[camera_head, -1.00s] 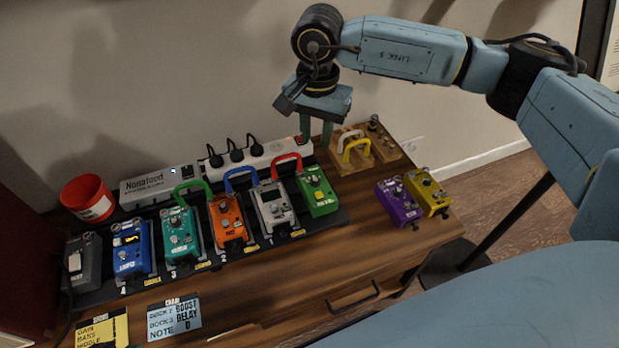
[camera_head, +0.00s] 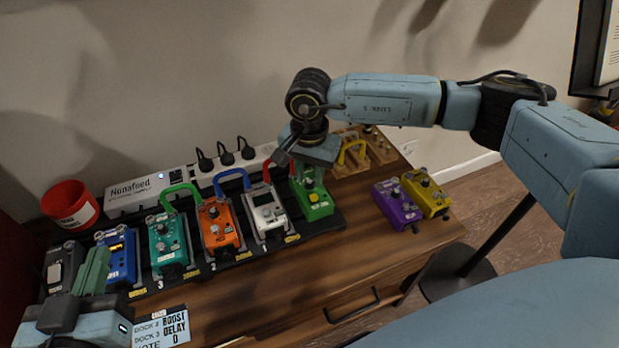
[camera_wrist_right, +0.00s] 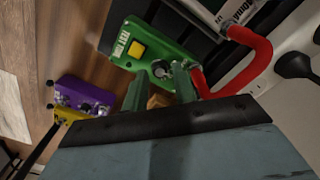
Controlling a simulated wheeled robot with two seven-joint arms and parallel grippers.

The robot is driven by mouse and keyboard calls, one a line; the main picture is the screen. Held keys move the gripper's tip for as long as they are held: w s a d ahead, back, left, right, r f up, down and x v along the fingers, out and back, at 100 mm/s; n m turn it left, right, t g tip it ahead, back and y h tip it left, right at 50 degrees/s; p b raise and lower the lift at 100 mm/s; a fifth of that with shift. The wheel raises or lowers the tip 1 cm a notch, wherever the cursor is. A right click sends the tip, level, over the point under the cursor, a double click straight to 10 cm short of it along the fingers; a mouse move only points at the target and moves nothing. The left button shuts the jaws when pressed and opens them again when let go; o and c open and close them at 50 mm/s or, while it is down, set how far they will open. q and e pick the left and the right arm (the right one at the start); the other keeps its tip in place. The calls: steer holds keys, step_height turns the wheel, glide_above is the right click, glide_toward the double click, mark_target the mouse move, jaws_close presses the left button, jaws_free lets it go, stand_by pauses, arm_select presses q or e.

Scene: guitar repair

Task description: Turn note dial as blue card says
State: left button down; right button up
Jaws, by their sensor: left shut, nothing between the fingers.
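The blue card (camera_head: 163,329) lies on the desk at the lower left; it reads DOCK 2 BOOST, DOCK 3 DELAY, NOTE D. Its left part is hidden by my left arm. The green pedal (camera_head: 315,208) stands at the row's right end, with a dark round knob (camera_wrist_right: 162,69) and a yellow button. My right gripper (camera_head: 308,180) is open above it; in the right wrist view its fingers (camera_wrist_right: 160,88) point at the knob from either side, contact unclear. My left gripper (camera_head: 97,258) is shut and empty, over the blue pedal (camera_head: 122,258) with the orange display, partly hiding it.
Teal (camera_head: 166,246), orange (camera_head: 218,229) and silver (camera_head: 266,212) pedals stand between the blue and green ones. Coloured cables arch behind them. Purple (camera_head: 397,207) and yellow (camera_head: 426,194) pedals stand at right. A red cup (camera_head: 68,206) is at left.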

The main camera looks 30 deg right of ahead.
arm_select(q)
steer(key=shift+d+r+t, duration=0.15)
steer(key=shift+r+t, duration=0.25)
steer(key=shift+r, duration=0.25)
arm_select(e)
steer(key=shift+f, duration=0.45)
steer(key=shift+c, duration=0.2)
jaws_close()
steer(key=shift+m, duration=0.7)
steer(key=m+p, duration=0.1)
steer(key=m, duration=0.2)
steer(key=shift+p, duration=0.35)
arm_select(q)
steer(key=s+a+f+g+y, duration=0.2)
steer(key=s+f+g, duration=0.1)
steer(key=f+g, duration=0.3)
steer(key=shift+a+f, duration=0.35)
steer(key=shift+f, duration=0.95)
arm_select(e)
steer(key=shift+m, duration=0.8)
